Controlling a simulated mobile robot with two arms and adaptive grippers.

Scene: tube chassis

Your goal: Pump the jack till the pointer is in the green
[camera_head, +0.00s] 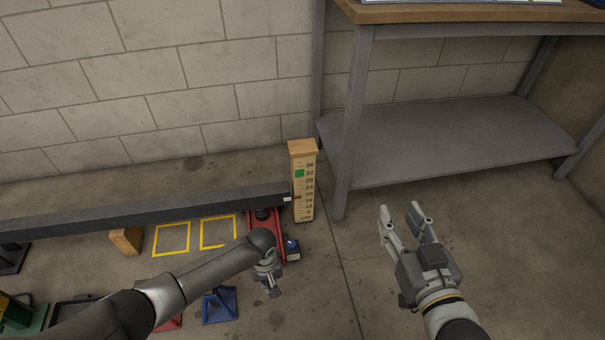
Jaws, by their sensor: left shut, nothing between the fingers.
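The red jack (279,234) stands on the floor under the right end of a long dark grey tube (150,209). A wooden scale post (303,185) with printed numbers stands at the tube's end. Its green band (299,173) is near the 32 mark. The small pointer (298,198) at the tube's end is well below the green, about level with 20. My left gripper (273,288) is shut and empty, in front of the jack in the picture; my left forearm hides part of the jack, and its handle cannot be made out. My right gripper (401,212) is open and empty over bare floor.
A grey steel workbench (450,140) stands at the right, its leg close to the scale. A wooden block (127,240), yellow floor squares (172,239) and a blue stand (220,305) lie left. Floor at the right is clear.

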